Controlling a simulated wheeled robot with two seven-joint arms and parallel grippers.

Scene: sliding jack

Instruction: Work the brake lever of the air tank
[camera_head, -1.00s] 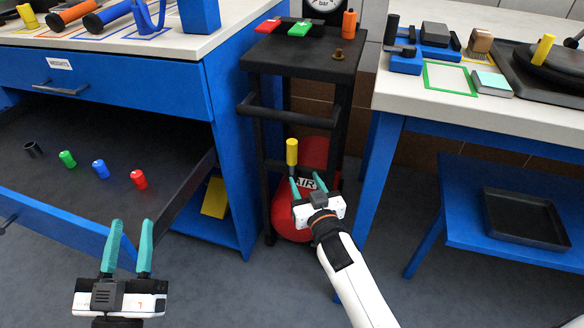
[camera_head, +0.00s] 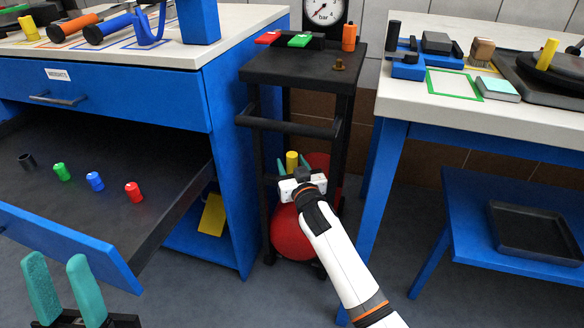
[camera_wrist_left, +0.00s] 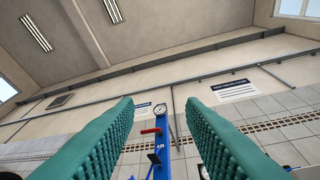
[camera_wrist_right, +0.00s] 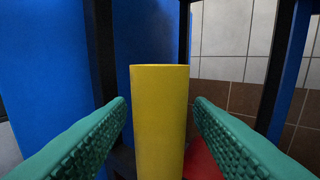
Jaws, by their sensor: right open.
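The red air tank (camera_head: 291,238) stands under the black cart, partly hidden by my right gripper and arm. The brake lever's yellow handle (camera_head: 292,160) stands upright in front of the tank. My right gripper (camera_head: 294,166) is open at the handle. In the right wrist view the yellow handle (camera_wrist_right: 160,120) is large and upright between the two teal fingers, with a gap on each side. My left gripper (camera_head: 62,290) is open and empty at the lower left. In the left wrist view its fingers (camera_wrist_left: 160,125) point up toward the far wall and ceiling.
The black cart (camera_head: 300,75) carries red and green blocks and a gauge (camera_head: 322,10). An open drawer (camera_head: 70,235) with several small weights is at the left. A white-topped table (camera_head: 480,115) stands at the right, with a black tray (camera_head: 535,230) on its lower shelf.

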